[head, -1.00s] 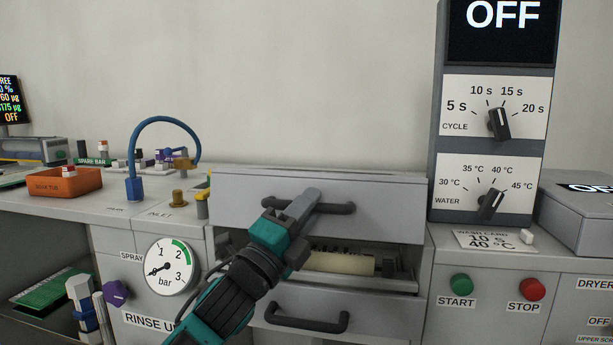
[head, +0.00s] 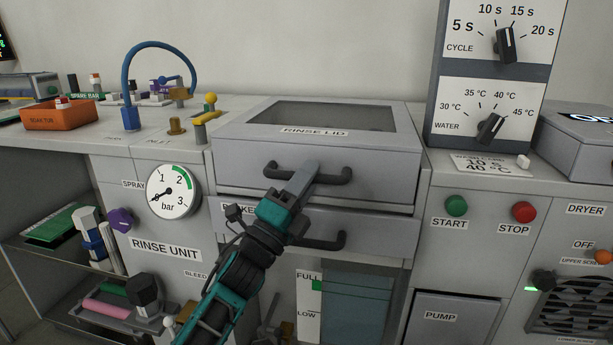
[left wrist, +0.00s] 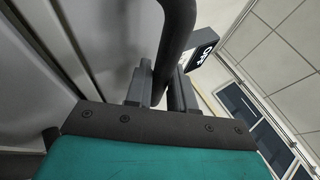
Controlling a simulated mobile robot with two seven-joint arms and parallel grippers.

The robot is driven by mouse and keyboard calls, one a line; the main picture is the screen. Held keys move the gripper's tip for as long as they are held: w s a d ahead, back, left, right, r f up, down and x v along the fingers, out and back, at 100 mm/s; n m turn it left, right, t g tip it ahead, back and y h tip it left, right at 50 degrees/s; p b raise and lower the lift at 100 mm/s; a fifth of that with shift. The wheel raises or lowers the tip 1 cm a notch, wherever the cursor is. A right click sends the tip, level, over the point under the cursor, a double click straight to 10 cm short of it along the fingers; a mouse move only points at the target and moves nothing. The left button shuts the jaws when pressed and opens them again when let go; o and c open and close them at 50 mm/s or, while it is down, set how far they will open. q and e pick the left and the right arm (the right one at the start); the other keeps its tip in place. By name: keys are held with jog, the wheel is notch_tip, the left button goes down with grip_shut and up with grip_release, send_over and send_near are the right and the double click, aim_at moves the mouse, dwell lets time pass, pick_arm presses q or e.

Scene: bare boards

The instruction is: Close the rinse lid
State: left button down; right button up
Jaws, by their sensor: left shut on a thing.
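The rinse lid (head: 314,135) is a grey box-shaped cover with a dark window on top and a label at its front edge. In the left wrist view the handle (left wrist: 175,50) passes between the two fingers (left wrist: 162,88). My right gripper is not in view.
A second dark handle (head: 325,242) is on the drawer front below. A yellow-topped valve (head: 207,118) stands just left of the lid. The pressure gauge (head: 173,191) is further left; the START button (head: 457,205) and STOP button (head: 524,212) are to the right.

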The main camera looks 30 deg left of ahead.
pick_arm(q)
jog(key=shift+w+a+f+y, duration=0.15)
jog(key=shift+a+f+y, duration=0.05)
jog(key=shift+f+y, duration=0.1)
jog(key=c, duration=1.1)
grip_release()
jog(key=shift+o, duration=0.2)
jog(key=shift+s+f, duration=0.3)
jog(key=shift+f, duration=0.1)
jog(key=v, duration=1.2)
jog(key=shift+s+r, duration=0.15)
jog(key=shift+r, duration=0.2)
